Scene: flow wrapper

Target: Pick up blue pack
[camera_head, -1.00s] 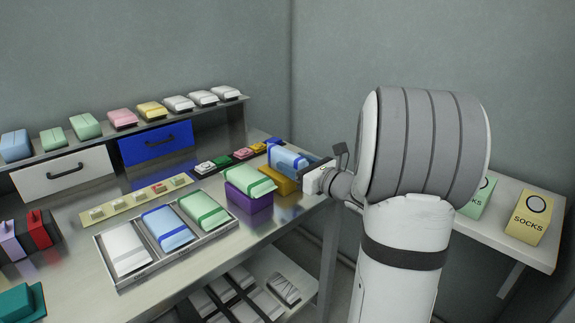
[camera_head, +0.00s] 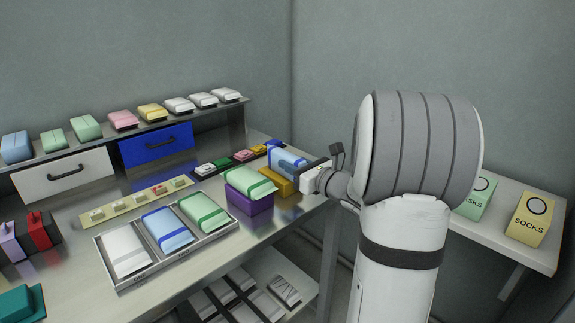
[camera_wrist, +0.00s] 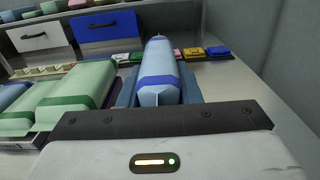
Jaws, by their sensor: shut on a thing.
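A light blue pack with a darker blue band (camera_head: 288,162) is at the right end of the bench, just above or on a yellow block (camera_head: 282,183); I cannot tell if they touch. My gripper (camera_head: 308,170) is shut on this pack from its right side. In the wrist view the pack (camera_wrist: 159,72) points away from my gripper, centred beyond the dark gripper bar. Another blue pack (camera_head: 167,227) lies in the middle of the metal tray (camera_head: 120,284).
A green pack (camera_head: 250,181) sits on a purple block (camera_head: 248,204) just left of the held pack. Small coloured buttons (camera_head: 240,156) line the bench behind. A shelf (camera_head: 128,130) with several packs stands at the back. Boxes (camera_head: 530,217) stand on the right table.

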